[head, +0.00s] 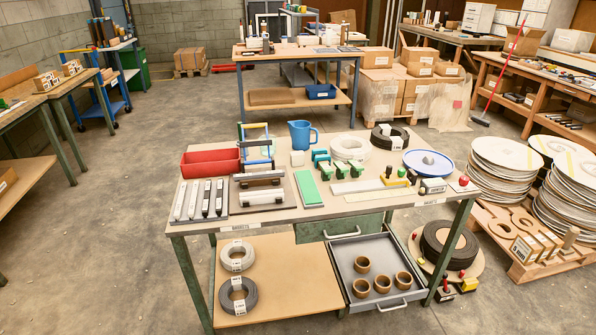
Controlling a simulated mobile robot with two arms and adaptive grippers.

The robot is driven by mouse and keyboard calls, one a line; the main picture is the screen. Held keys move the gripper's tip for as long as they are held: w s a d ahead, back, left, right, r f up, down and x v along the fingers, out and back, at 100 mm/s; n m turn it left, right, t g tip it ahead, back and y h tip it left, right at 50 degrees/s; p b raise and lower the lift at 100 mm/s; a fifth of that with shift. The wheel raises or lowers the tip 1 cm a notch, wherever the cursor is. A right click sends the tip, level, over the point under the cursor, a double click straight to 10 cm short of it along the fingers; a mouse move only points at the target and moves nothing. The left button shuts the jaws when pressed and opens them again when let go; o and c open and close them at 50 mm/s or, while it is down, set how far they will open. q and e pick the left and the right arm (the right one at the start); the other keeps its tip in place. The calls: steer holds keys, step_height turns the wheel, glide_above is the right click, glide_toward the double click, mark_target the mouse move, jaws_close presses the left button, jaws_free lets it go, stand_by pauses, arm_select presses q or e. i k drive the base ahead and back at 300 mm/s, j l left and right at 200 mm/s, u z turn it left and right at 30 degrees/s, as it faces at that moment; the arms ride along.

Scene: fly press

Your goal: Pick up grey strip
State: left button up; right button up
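Several narrow strips stand side by side on a dark mat at the left end of the near workbench (262,221). Some are pale grey, such as the pale grey strip (193,200), and the ones to the right, such as the darker strip (219,196), have dark parts. A long, flat, pale grey strip (356,187) also lies on the bench right of a green block. The frame does not settle which of these is the grey strip. Neither of my grippers is in view.
A red bin (209,163), a blue jug (302,134), a green block (308,188) and a blue round dish (429,163) crowd the bench top. An open drawer (349,252) holding brown cups juts from the front. Stacked discs (505,157) stand right.

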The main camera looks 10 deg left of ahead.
mark_target(281, 173)
steer(key=i+j+z, duration=0.25)
steer(key=j+z, duration=0.2)
steer(key=j, duration=0.85)
steer(key=j+z, duration=0.45)
steer(key=j, duration=0.85)
steer(key=i, duration=0.05)
